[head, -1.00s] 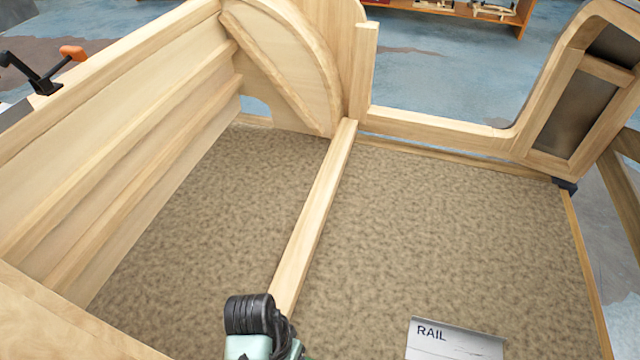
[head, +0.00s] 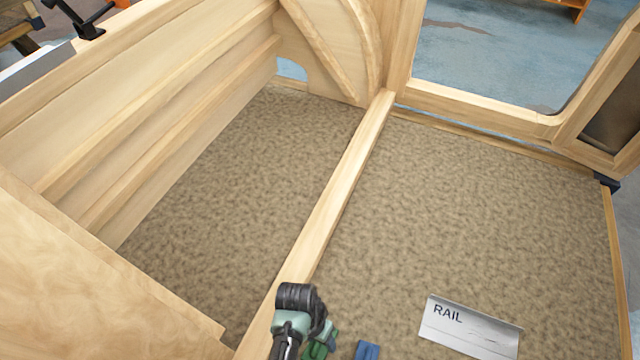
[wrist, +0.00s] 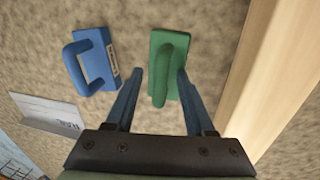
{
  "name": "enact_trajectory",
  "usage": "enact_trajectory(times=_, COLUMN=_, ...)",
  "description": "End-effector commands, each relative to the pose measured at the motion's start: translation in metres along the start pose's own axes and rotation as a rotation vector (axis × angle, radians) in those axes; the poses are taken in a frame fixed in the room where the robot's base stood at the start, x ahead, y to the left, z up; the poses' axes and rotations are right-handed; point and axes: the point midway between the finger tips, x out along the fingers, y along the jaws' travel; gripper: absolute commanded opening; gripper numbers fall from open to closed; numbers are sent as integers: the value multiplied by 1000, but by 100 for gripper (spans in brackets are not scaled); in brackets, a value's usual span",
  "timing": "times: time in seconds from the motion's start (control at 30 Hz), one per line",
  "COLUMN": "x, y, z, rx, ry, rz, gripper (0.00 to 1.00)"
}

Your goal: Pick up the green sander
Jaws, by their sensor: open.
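The green sander (wrist: 170,42) lies on the tan carpeted floor in the wrist view, beside the wooden beam. Its raised loop handle (wrist: 159,85) faces me. My gripper (wrist: 160,75) is open and empty, with its blue fingers on either side of the sander in the picture. The right finger overlaps the sander's right edge. I cannot tell the height of the fingertips above it. In the head view a bit of the green sander (head: 316,350) shows at the bottom edge, mostly hidden by my arm.
A blue sander (wrist: 90,60) lies left of the green one; it also shows in the head view (head: 367,351). The wooden beam (head: 335,207) runs close by the green sander. Carpet farther back is clear.

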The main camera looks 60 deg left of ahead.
Motion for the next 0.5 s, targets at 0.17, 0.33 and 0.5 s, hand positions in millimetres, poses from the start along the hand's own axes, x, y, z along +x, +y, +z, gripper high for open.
enact_trajectory(times=0.17, x=1, y=0, z=0, rx=0, ry=0, rz=0, gripper=54)
enact_trajectory(times=0.33, x=1, y=0, z=0, rx=0, ry=0, rz=0, gripper=36)
enact_trajectory(times=0.5, x=1, y=0, z=0, rx=0, ry=0, rz=0, gripper=6)
